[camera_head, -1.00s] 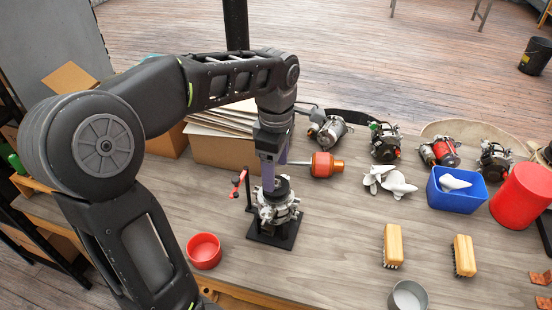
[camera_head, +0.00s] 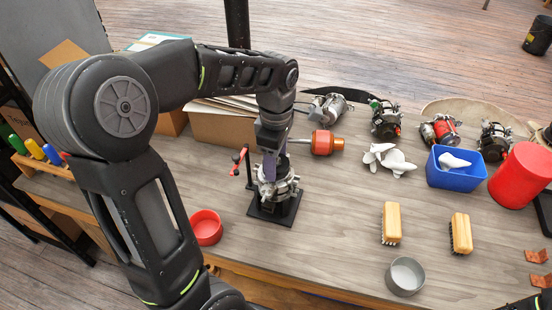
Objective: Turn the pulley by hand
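An alternator (camera_head: 283,190) in silver and black stands upright on a black stand (camera_head: 270,217) with a post holding a red-handled lever (camera_head: 238,160). My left gripper (camera_head: 269,176) points down over the alternator's top, with its fingers at the pulley. The gripper hides most of the pulley, and I cannot tell whether the fingers touch it or how far apart they are. My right gripper does not show clearly; only a dark piece is at the bottom right corner.
An orange-handled tool (camera_head: 322,143) lies right behind the stand. A red bowl (camera_head: 206,229) sits left of it, near the front edge. Two brushes (camera_head: 391,223), a grey bowl (camera_head: 405,276), a blue bin (camera_head: 453,178) and a red cylinder (camera_head: 520,176) stand to the right. Several alternators line the back.

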